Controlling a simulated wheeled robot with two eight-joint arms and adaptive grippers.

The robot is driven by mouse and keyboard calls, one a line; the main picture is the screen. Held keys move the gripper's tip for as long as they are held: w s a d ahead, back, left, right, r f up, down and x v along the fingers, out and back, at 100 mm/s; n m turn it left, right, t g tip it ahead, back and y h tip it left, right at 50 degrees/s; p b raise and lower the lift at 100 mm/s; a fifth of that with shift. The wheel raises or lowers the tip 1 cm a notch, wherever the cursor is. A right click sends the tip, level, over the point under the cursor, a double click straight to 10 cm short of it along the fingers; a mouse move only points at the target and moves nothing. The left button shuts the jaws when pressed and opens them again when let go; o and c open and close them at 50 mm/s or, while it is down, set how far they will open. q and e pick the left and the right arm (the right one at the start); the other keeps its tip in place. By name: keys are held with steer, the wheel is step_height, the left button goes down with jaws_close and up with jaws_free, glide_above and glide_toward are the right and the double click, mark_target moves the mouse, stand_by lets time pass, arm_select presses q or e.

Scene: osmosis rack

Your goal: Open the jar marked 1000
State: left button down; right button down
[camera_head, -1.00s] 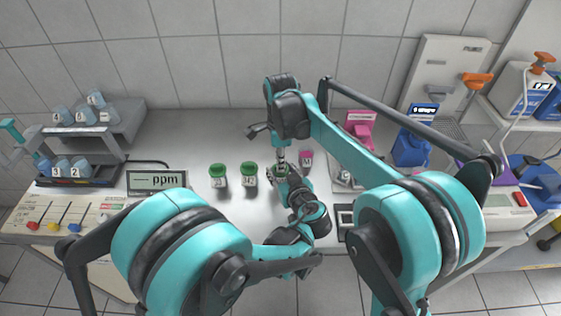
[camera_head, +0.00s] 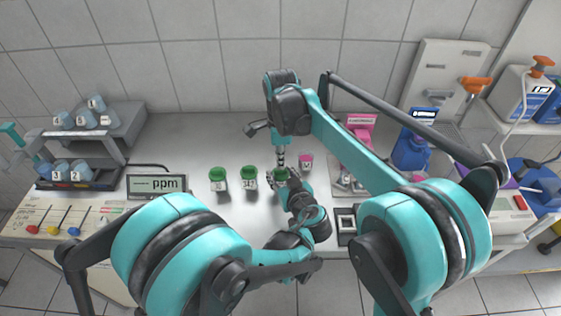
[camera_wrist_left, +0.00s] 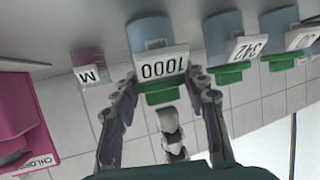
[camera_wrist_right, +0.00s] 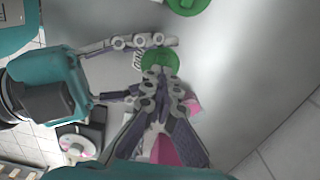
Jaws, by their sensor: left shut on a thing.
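The jar marked 1000 (camera_wrist_left: 150,36) stands upright on the bench; the left wrist view is inverted and shows its label and green lid (camera_wrist_left: 168,95). The lid also shows in the head view (camera_head: 281,173) and the right wrist view (camera_wrist_right: 160,57). My left gripper (camera_wrist_left: 165,80) is shut on the jar, a finger on each side of it. My right gripper (camera_wrist_right: 159,76) points down over the lid, its fingers drawn together at the tips. It also shows in the head view (camera_head: 281,159). Whether its tips touch the lid is unclear.
Two more green-lidded jars (camera_head: 218,174) (camera_head: 249,177) stand to the left, one marked 342. A small pink-topped vial marked M (camera_head: 306,161) is close on the right. A ppm display (camera_head: 157,184) and tiered rack (camera_head: 85,160) are at the left; blue and pink containers are at the right.

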steer(key=shift+r+t, duration=0.35)
steer(key=shift+t, duration=0.45)
steer(key=shift+r, duration=0.1)
steer(key=shift+r+g, duration=0.5)
steer(key=shift+g, duration=0.3)
steer(key=c, duration=2.2)
jaws_free()
steer(key=o, duration=0.4)
step_height(320, 180, up, 12)
